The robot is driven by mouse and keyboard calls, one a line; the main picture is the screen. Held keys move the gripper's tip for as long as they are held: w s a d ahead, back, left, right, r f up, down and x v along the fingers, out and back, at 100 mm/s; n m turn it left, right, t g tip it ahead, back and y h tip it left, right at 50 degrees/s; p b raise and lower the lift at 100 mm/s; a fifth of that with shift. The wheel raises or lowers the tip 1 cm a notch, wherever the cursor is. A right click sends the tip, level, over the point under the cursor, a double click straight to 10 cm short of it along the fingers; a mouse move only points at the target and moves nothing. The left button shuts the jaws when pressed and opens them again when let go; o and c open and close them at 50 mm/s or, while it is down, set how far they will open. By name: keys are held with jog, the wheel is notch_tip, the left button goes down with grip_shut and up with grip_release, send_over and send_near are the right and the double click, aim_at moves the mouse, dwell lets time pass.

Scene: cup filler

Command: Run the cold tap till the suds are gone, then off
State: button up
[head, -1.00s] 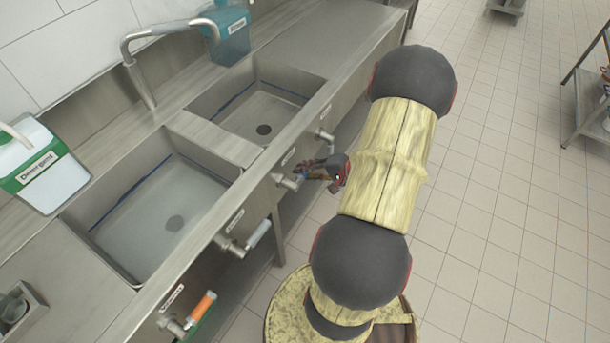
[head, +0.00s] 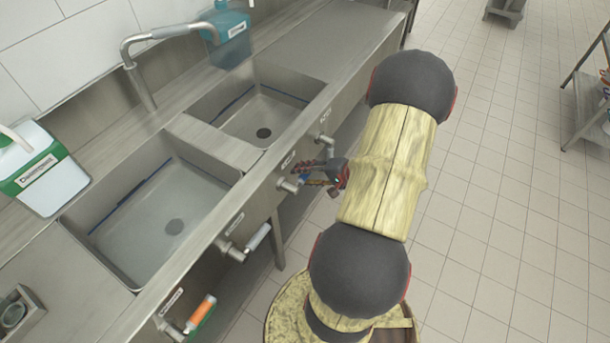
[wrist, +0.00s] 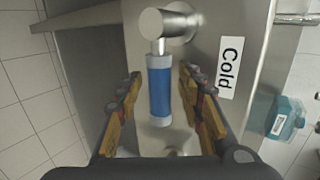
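The Cold tap has a blue handle (wrist: 160,90) on a metal stem (wrist: 172,22), beside a "Cold" label (wrist: 229,67) in the wrist view. My gripper (head: 306,172) is at this tap on the sink's front panel; in the wrist view its fingers (wrist: 162,112) stand open on either side of the handle, with gaps. In the head view my fingers mostly hide the handle. The left basin (head: 160,215) looks grey with its drain visible, and no clear suds show. The right basin (head: 262,110) looks empty.
Other taps line the front panel: a white-handled one (head: 258,237), an orange-handled one (head: 203,310) and a grey one (head: 325,139). A detergent jug (head: 40,178) stands at left, a blue jug (head: 228,38) behind. A shelf rack (head: 590,100) stands at far right; the floor between is clear.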

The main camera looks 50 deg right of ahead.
jog(key=v, duration=1.2)
jog(key=shift+f, duration=0.1)
dwell(0.4)
